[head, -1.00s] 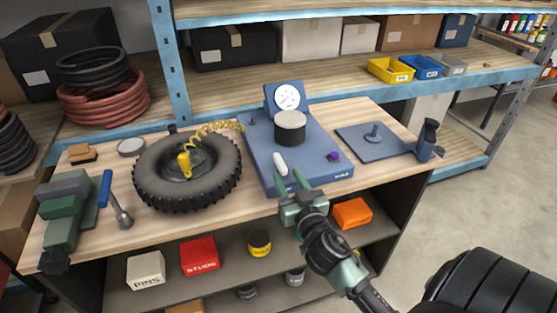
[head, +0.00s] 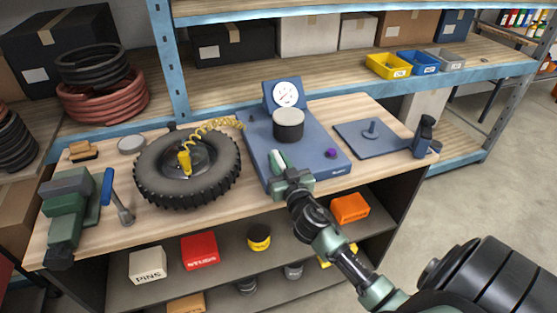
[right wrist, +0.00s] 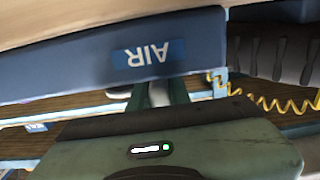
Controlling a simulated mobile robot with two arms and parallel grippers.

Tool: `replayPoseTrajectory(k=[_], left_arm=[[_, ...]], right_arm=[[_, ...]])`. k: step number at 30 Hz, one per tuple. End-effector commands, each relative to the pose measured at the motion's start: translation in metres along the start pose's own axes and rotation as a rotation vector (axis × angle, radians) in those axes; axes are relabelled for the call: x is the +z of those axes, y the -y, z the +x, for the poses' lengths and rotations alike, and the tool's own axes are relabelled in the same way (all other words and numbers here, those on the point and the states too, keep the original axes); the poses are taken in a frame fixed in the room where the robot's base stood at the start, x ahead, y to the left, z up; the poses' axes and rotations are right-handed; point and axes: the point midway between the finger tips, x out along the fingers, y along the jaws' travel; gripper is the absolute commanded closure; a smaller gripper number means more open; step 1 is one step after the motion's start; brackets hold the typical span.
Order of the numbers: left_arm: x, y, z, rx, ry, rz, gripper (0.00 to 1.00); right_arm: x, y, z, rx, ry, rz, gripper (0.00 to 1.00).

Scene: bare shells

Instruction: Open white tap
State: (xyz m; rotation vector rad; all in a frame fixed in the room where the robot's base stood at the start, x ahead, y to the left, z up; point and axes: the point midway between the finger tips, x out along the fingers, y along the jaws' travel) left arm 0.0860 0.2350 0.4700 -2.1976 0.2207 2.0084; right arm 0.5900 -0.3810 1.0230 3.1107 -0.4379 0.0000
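The white tap (head: 274,155) is a short white lever on the front left of the blue panel (head: 325,168). My right gripper (head: 279,161) is at the tap, with its green fingers close together on either side of it. In the right wrist view, a piece of the white tap (right wrist: 158,94) fills the narrow gap between the fingers. The fingers hide part of the tap in the head view. My left gripper is not in view.
The blue panel also bears a round gauge (head: 286,94), a dark cylinder with a grey top (head: 289,122) and a purple knob (head: 331,153). A tyre (head: 212,187) with a yellow coiled hose (head: 213,125) lies to the left. An AIR label (right wrist: 149,53) shows upside down.

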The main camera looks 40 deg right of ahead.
Motion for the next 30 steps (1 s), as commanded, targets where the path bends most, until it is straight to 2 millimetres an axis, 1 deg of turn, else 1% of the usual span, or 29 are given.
replayPoseTrajectory(k=[8, 14, 24, 30], left_arm=[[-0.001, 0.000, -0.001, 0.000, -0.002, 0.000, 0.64], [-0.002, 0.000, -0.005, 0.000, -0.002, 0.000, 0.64], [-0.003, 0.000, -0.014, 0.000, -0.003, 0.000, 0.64], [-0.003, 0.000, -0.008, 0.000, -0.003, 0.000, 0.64]], right_arm=[[0.000, -0.001, 0.000, -0.024, 0.001, -0.002, 1.00], [-0.001, -0.001, 0.000, -0.114, 0.001, -0.003, 1.00], [-0.001, -0.003, 0.001, -0.403, 0.002, -0.008, 1.00], [0.001, -0.003, 0.001, -0.584, 0.001, -0.008, 1.00]])
